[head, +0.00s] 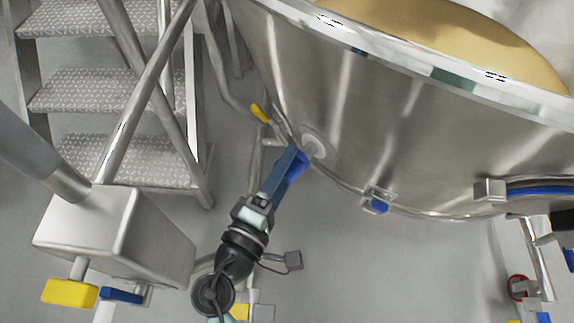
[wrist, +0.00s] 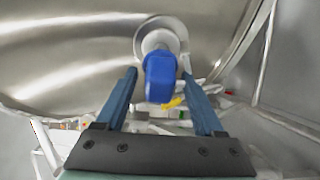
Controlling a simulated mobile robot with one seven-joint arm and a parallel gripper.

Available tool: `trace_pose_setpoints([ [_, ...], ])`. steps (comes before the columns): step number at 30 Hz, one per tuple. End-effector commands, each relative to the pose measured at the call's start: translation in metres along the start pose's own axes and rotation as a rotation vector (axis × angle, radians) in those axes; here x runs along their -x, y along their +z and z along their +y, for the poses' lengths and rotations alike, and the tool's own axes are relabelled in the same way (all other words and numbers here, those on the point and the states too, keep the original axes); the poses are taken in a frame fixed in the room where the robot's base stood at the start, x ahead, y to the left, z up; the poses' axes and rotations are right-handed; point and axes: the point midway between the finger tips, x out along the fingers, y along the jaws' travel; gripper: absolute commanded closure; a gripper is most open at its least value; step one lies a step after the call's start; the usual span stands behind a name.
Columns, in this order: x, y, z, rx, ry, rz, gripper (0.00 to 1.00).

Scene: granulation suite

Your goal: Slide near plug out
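A blue plug (wrist: 160,78) stands out from a round pale port (wrist: 160,40) on the side of a large steel bowl. My gripper (wrist: 158,74) has one finger on each side of the plug, with a narrow gap visible on both sides. The fingers look open and not closed on it. In the head view my gripper (head: 296,158) reaches up to the port (head: 313,146), and its blue fingers largely hide the plug. A second small blue part (head: 378,206) sits at a bracket on the bowl's lower edge, to the right.
The steel bowl (head: 400,130) with tan powder fills the upper right. Metal steps (head: 110,90) with rails stand at the left. A steel box (head: 110,235) with yellow and blue parts is at lower left. A yellow handle (head: 260,113) is close to the port. Grey floor is open below the bowl.

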Motion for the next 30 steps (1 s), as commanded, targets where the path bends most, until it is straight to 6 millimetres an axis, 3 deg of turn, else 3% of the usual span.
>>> trace_pose_setpoints([
  [8, 0.007, 0.000, 0.000, 0.001, 0.000, 0.001, 0.30],
  [21, 0.097, 0.000, 0.001, 0.003, -0.003, 0.004, 0.30],
  [30, 0.128, 0.000, 0.000, 0.000, 0.000, 0.000, 0.30],
])
